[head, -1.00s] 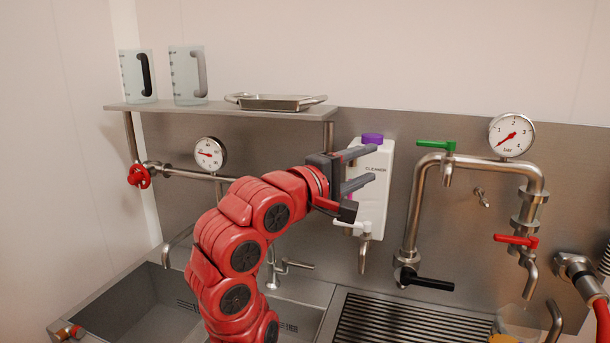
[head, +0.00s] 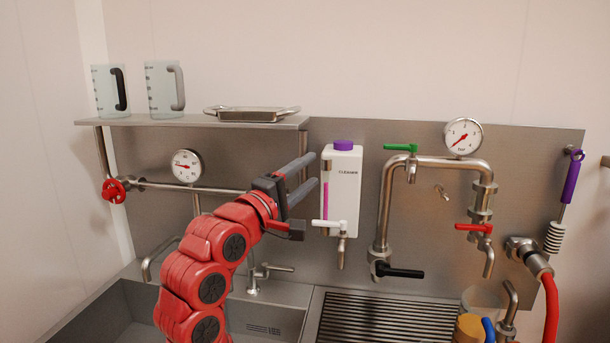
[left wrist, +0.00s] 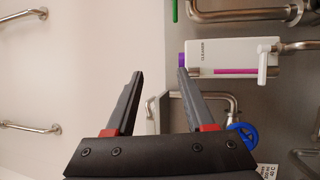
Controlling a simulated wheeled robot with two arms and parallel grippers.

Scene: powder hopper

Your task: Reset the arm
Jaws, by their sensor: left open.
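My left arm is red and rises from the bottom of the head view. Its left gripper (head: 313,174) is open and empty, in front of the steel back panel (head: 240,160) and just left of the white cleaner dispenser (head: 346,190). In the left wrist view the two dark fingers (left wrist: 160,80) stand wide apart with nothing between them. The dispenser (left wrist: 230,52), with its purple cap and pink level strip, lies to the right of the fingers there. I cannot tell from the pictures how far the fingers are from the dispenser. My right gripper is not in view.
A shelf (head: 190,121) holds two jugs and a metal tray (head: 250,113). A red valve wheel (head: 114,190) is at left. Pipework with green, red and black levers (head: 400,271) stands right of the dispenser. The sink (head: 115,310) and drain grate (head: 385,320) lie below.

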